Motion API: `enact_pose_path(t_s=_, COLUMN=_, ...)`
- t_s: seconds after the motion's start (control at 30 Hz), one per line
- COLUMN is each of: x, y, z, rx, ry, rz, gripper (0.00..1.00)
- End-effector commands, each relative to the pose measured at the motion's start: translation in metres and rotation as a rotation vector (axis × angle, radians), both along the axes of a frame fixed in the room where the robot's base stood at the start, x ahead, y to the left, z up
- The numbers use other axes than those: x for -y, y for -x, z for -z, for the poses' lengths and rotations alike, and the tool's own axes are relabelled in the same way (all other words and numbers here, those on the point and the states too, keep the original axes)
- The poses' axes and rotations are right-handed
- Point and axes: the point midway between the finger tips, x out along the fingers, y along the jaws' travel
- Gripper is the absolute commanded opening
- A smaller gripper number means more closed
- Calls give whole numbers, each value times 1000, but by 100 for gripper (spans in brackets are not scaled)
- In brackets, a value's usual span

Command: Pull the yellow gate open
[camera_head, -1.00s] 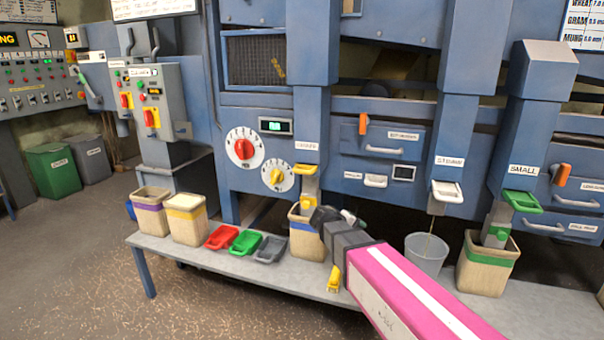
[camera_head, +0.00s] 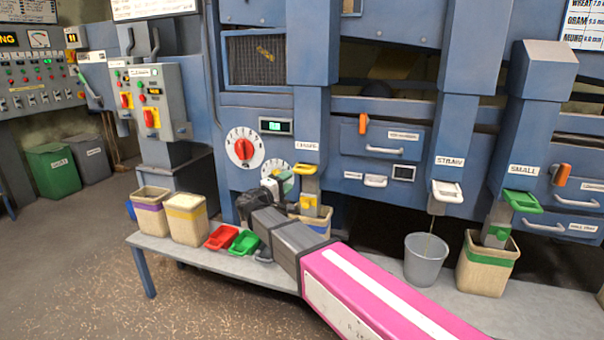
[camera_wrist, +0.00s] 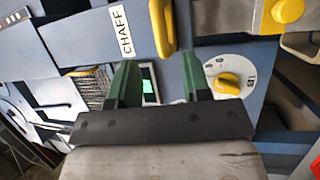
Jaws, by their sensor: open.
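The yellow gate's handle (camera_head: 305,169) sticks out at the foot of the blue chute labelled CHAFF, above a yellow block (camera_head: 308,202) on a grey spout. In the wrist view the yellow handle (camera_wrist: 162,30) is a loop near the top middle, and the yellow block (camera_wrist: 285,12) is at the top right. My gripper (camera_head: 280,183) is open and empty, just left of and slightly below the handle in the head view. In the wrist view its green fingers (camera_wrist: 158,72) are apart, with the handle's end between and beyond their tips; no contact shows.
A red dial (camera_head: 243,149) and a yellow dial (camera_wrist: 229,84) are on the panel nearby. A basket (camera_head: 322,222) stands under the spout, partly hidden by my arm. Red (camera_head: 222,237) and green (camera_head: 244,242) trays and a grey bucket (camera_head: 425,258) are on the bench.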

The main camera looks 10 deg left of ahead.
Motion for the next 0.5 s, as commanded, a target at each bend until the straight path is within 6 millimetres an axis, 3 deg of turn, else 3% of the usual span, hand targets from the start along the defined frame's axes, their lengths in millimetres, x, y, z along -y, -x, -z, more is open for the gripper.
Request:
enact_pose_path(t_s=0.23, x=21, y=-42, z=-7, rx=-1, ry=-1, rz=3, gripper=44)
enact_pose_path(t_s=0.5, x=36, y=-69, z=-12, rx=-2, ry=0, rz=2, gripper=44)
